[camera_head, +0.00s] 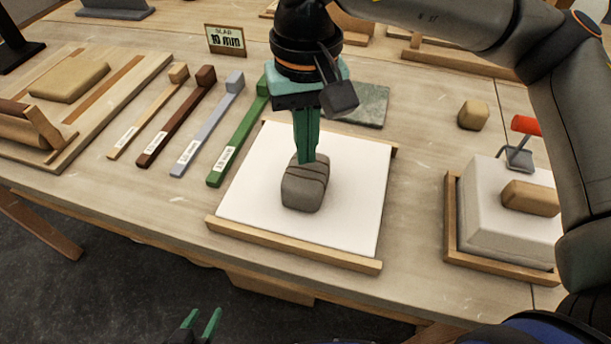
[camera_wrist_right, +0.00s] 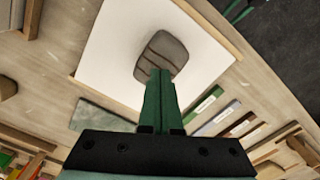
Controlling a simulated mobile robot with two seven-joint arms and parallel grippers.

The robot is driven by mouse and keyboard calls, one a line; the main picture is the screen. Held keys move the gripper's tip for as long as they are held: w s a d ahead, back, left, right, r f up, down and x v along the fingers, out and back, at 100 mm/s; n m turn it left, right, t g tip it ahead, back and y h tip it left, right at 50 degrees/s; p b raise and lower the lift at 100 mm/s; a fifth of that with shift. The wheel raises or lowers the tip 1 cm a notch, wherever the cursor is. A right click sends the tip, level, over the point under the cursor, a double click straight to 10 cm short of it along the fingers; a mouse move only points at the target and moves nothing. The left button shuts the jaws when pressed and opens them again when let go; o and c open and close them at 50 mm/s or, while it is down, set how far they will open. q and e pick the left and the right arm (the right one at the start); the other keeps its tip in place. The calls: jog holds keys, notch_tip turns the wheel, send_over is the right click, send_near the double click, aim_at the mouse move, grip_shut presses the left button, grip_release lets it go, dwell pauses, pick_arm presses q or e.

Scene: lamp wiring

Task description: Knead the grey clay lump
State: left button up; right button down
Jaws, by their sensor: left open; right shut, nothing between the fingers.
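The grey clay lump (camera_head: 302,190) sits on a white board (camera_head: 351,205) with wooden edge strips. Dark grooves run across its top, and they also show on the lump in the right wrist view (camera_wrist_right: 165,52). My right gripper (camera_head: 306,157) points down at the lump's far upper side, its green fingers closed together with nothing between them. In the right wrist view its fingertips (camera_wrist_right: 159,74) overlap the lump's edge; they appear to touch it. My left gripper (camera_head: 203,322) is low at the front, off the table's edge, with its green fingers apart and empty.
Several guide sticks, including a green one (camera_head: 239,135), lie left of the board. A wooden board with a tan slab (camera_head: 70,82) is at far left. At right, a pale block (camera_head: 490,225) sits in a wooden tray near a small tan lump (camera_head: 473,115). A small sign (camera_head: 225,40) stands behind.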

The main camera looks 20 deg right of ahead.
jog(key=shift+f, duration=0.25)
jog(key=shift+f+b, duration=0.75)
jog(key=shift+b, duration=0.2)
jog(key=shift+r, duration=0.1)
jog(key=shift+r+p, duration=0.85)
jog(key=shift+r, duration=0.25)
jog(key=shift+f+b, duration=0.25)
jog(key=shift+b, duration=0.05)
jog(key=shift+f+b, duration=0.85)
jog(key=shift+f, duration=0.05)
